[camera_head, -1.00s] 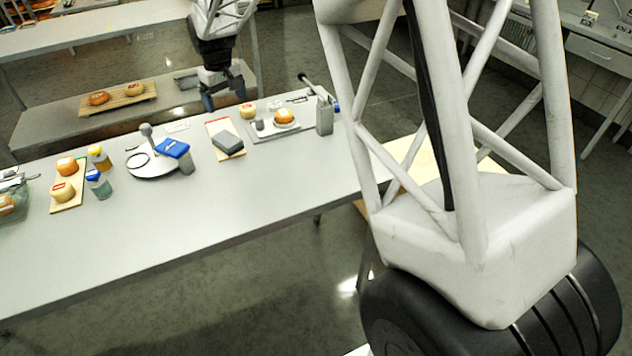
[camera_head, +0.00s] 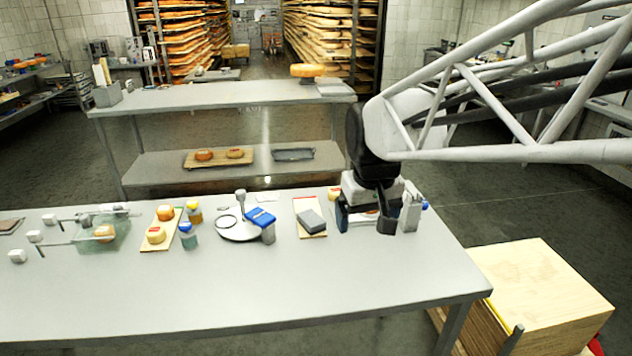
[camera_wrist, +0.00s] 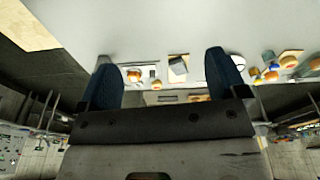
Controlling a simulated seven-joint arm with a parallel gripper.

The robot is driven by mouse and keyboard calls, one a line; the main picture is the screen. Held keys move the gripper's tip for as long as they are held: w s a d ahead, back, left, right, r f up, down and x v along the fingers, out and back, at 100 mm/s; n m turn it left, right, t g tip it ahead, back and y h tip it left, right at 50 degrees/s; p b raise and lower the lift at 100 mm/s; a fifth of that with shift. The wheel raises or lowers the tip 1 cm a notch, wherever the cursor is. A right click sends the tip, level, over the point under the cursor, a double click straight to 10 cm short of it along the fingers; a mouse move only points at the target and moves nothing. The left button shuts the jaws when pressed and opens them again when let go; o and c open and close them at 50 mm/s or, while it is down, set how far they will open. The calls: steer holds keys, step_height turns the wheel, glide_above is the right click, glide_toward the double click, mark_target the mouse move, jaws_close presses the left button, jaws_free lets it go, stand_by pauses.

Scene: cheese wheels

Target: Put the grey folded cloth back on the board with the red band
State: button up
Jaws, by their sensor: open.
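The grey folded cloth (camera_head: 311,222) lies slanted on the lower part of a small light board, at or slightly over its right edge. The board with the red band (camera_head: 300,204) stands clear at its far end; the band is faint along an edge. My gripper (camera_head: 365,222) is open and empty, right of the cloth and apart from it, above the table's right part. In the wrist view, the fingers (camera_wrist: 163,72) are spread wide, with the cloth (camera_wrist: 179,65) beyond them on its board. Nothing is between the fingers.
A pale tray with a cheese (camera_head: 364,216) is partly hidden behind my gripper. A grey canister (camera_head: 411,212) stands just right of it. Left of the board are a round plate with a blue cloth (camera_head: 261,218), bottles and a cheese board (camera_head: 150,243). The table front is clear.

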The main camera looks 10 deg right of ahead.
steer(key=s+d+f+m, duration=0.1)
steer(key=s+f, duration=0.2)
steer(key=s, duration=1.2)
steer(key=shift+s+t, duration=0.3)
steer(key=shift+t, duration=0.1)
